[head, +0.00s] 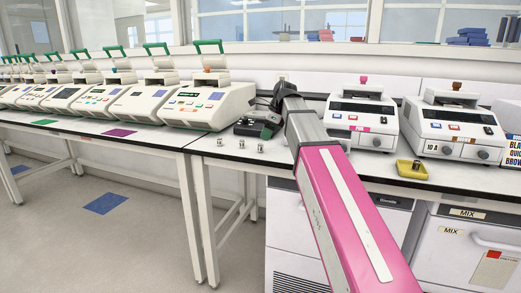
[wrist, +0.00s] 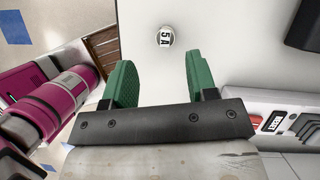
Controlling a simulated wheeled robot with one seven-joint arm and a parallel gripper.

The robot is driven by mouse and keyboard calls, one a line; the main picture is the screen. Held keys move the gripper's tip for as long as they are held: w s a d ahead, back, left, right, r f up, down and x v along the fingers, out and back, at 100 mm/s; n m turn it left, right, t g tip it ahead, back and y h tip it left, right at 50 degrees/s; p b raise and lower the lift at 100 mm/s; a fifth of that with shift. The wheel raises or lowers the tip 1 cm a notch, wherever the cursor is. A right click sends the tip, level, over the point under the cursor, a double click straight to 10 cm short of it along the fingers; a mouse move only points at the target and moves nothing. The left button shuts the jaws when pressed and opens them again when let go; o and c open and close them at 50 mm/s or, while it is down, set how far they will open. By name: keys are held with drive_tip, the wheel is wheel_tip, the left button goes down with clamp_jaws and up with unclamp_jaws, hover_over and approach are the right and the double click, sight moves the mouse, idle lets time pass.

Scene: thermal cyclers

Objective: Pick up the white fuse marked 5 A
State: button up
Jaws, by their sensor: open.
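The white fuse marked 5 A (wrist: 165,39) stands on the white bench top in the wrist view, its round labelled end facing the camera. My gripper (wrist: 160,68) is open, with its two green pads apart and nothing between them. The fuse shows beyond the fingertips, roughly centred on the gap and not touching either pad. In the head view, several small fuses stand near the bench's front edge, among them one at the left (head: 220,141) and one at the right (head: 261,148). Their marks are too small to read there.
A yellow tray (head: 412,172) with a small item lies at the right. White thermal cyclers (head: 361,122) stand behind it, and a row of others (head: 196,107) runs left. A dark object (wrist: 303,25) is at the wrist view's upper right. The bench around the fuse is clear.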

sight(260, 148)
drive_tip(key=shift+w+x, duration=0.15)
drive_tip(key=shift+x, duration=1.15)
drive_tip(key=shift+w+x, duration=0.15)
drive_tip(key=shift+x, duration=1.15)
drive_tip(key=shift+a+r, duration=0.1)
clamp_jaws()
